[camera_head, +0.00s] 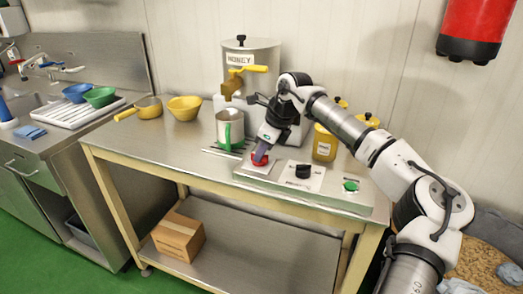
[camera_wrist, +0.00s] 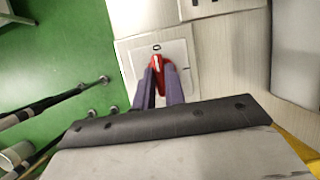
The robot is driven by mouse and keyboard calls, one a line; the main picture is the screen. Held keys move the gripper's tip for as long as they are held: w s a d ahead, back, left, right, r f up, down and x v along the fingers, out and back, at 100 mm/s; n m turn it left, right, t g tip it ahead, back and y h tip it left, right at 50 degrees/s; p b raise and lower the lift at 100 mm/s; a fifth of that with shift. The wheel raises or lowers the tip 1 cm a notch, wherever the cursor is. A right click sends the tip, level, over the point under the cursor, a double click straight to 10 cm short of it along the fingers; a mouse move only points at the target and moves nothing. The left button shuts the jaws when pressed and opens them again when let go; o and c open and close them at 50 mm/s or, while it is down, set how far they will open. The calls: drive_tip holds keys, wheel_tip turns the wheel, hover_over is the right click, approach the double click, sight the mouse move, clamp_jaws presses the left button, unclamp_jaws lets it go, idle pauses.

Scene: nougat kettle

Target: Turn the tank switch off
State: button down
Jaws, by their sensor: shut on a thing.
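A red switch (camera_head: 257,163) sits on a light square plate at the left end of the metal control panel (camera_head: 331,203), at the front right of the steel table. It also shows in the wrist view (camera_wrist: 158,62), with a small mark on its plate above it. My gripper (camera_head: 262,152) reaches down to this switch, and its purple fingers (camera_wrist: 159,88) are shut on it, one on each side. The fingers hide part of the switch.
A black knob (camera_head: 303,171) and a green button (camera_head: 351,185) lie to the right on the panel. Yellow jars (camera_head: 325,143) stand close behind the panel.

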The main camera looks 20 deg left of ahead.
drive_tip(key=c, duration=1.5)
unclamp_jaws()
drive_tip(key=shift+o, duration=0.2)
drive_tip(key=b+v, duration=0.1)
drive_tip(key=v, duration=1.3)
drive_tip(key=shift+f, duration=0.1)
